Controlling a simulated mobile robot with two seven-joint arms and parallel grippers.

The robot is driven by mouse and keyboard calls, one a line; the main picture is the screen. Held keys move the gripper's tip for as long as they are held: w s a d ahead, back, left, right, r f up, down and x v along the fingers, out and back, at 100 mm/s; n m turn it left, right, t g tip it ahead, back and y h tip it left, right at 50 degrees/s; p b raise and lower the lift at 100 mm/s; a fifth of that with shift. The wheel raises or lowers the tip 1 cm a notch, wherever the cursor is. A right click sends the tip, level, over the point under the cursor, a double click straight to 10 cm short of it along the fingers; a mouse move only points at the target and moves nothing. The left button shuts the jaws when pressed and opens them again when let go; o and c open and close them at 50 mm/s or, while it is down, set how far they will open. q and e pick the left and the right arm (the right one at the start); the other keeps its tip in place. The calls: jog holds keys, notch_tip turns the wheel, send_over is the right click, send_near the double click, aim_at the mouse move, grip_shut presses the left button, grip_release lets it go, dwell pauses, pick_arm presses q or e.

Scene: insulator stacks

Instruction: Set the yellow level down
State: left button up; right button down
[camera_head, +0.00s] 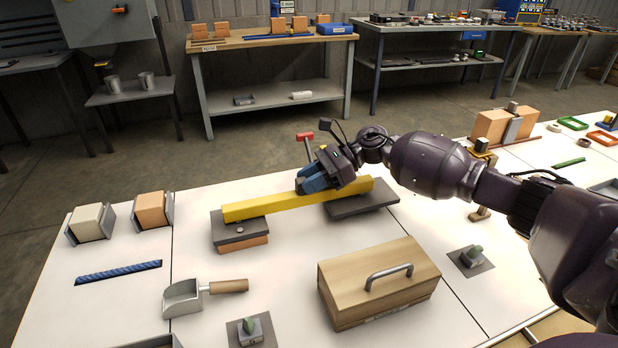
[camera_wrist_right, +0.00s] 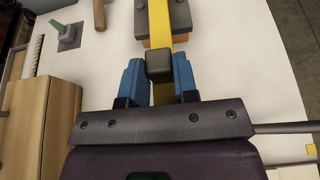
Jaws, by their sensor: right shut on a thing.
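The yellow level (camera_head: 250,206) is a long yellow bar that spans two low stacks, lying close over both. The left stack has a dark slab (camera_head: 224,231) on an orange-brown block (camera_head: 243,246). The right stack shows a dark slab (camera_head: 375,200); what is beneath it is mostly hidden. My right gripper (camera_head: 313,181) is shut on the level, toward its right part. In the right wrist view its blue fingers (camera_wrist_right: 157,78) stand on either side of the level (camera_wrist_right: 159,22). I cannot tell whether the level fully touches both slabs. My left gripper is not in view.
A wooden box with a handle (camera_head: 375,290) stands in front. A metal scoop (camera_head: 186,297), a blue ribbed rod (camera_head: 118,272) and two blocks in metal holders (camera_head: 151,211) are at left. A red-topped tool (camera_head: 305,137) shows behind the gripper.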

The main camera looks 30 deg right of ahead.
jog(key=shift+f, duration=0.1)
jog(key=c, duration=0.9)
grip_release()
jog(key=shift+r, duration=0.25)
jog(key=v, duration=1.2)
jog(key=shift+r+p, duration=0.35)
jog(key=shift+r, duration=0.05)
